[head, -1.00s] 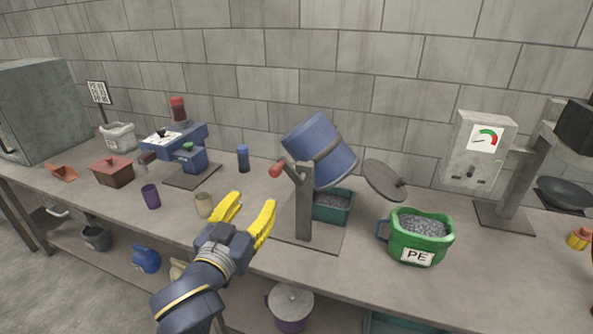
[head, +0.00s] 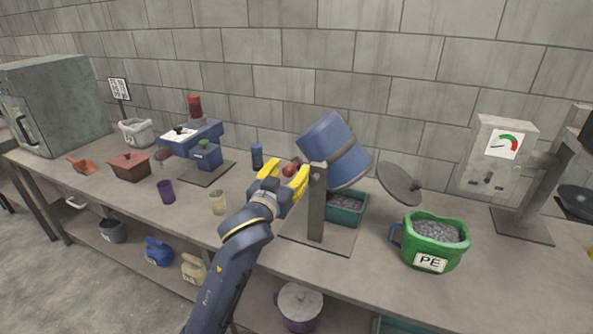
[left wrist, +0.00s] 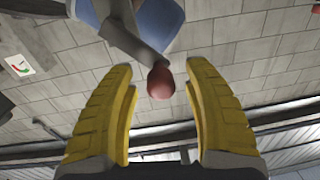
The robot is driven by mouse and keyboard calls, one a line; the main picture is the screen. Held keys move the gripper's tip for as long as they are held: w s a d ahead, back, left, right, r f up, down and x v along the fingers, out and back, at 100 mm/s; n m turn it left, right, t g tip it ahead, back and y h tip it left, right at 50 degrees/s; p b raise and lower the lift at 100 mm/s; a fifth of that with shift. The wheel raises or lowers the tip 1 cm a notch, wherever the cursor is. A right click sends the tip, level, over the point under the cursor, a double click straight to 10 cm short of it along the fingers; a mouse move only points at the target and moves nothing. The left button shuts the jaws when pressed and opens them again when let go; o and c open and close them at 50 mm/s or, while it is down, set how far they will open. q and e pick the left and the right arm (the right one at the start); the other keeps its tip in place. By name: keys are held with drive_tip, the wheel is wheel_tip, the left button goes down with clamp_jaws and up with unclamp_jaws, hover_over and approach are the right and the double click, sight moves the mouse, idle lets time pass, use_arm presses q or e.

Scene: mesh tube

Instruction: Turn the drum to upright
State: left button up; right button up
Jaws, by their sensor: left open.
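The blue drum (head: 336,148) hangs tilted on its grey stand (head: 317,203), above a teal bin of grey granules (head: 345,208). Its red crank knob (head: 290,168) sits at the left of the stand. My left gripper (head: 284,174) has its yellow fingers open around the knob in the head view. In the left wrist view the red knob (left wrist: 161,82) lies between and just beyond the two open fingertips (left wrist: 160,88), with a gap on both sides. Part of the blue drum (left wrist: 158,22) shows at the top there. My right gripper is not in view.
A round grey lid (head: 400,184) leans right of the drum. A green PE bucket of granules (head: 434,242) stands at the front right. A beige cup (head: 217,203), a purple cup (head: 167,191) and a blue cylinder (head: 257,157) stand on the bench to the left.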

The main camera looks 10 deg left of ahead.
use_arm(q)
drive_tip(key=shift+w, duration=0.3)
drive_tip(key=shift+c, duration=0.4)
clamp_jaws()
